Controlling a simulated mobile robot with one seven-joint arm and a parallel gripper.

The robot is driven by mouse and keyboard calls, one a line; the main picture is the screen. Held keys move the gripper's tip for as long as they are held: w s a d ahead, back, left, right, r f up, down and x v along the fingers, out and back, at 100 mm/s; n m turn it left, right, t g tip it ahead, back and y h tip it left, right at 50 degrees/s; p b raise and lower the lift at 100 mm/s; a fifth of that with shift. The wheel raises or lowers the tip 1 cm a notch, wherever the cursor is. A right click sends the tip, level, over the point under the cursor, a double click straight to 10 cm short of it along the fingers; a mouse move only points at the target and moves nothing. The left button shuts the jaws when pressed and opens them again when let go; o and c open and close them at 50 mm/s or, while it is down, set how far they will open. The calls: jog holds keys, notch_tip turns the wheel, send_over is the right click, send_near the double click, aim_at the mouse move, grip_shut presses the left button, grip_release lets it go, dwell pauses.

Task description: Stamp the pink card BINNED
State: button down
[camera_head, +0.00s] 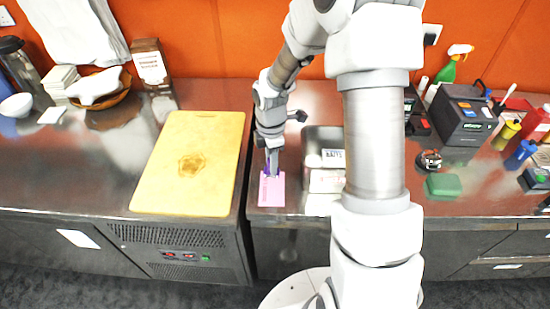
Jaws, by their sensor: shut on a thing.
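The pink card (271,195) lies on the counter near its front edge, just right of the yellow board. My gripper (271,173) points down over the far part of the card. It is shut on a small purple thing, probably a stamp, mostly hidden between the fingers. I cannot tell whether that thing touches the card. No stamped wording can be read on the card from here.
A yellow cutting board (222,150) lies to the left. A metal tray (318,134) with labelled boxes stands close on the right. Further right are a black machine (462,116), a green block (443,185), and yellow (506,134) and blue (520,155) items.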

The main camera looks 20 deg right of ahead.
jog(key=shift+f+b, duration=2.15)
jog(key=shift+f, duration=0.7)
jog(key=shift+s+f+b, duration=0.1)
jog(key=shift+f+b, duration=0.25)
jog(key=shift+f, duration=0.25)
notch_tip(320, 180, up, 7)
jog(key=p, duration=0.6)
jog(key=shift+r, duration=0.1)
dwell(0.5)
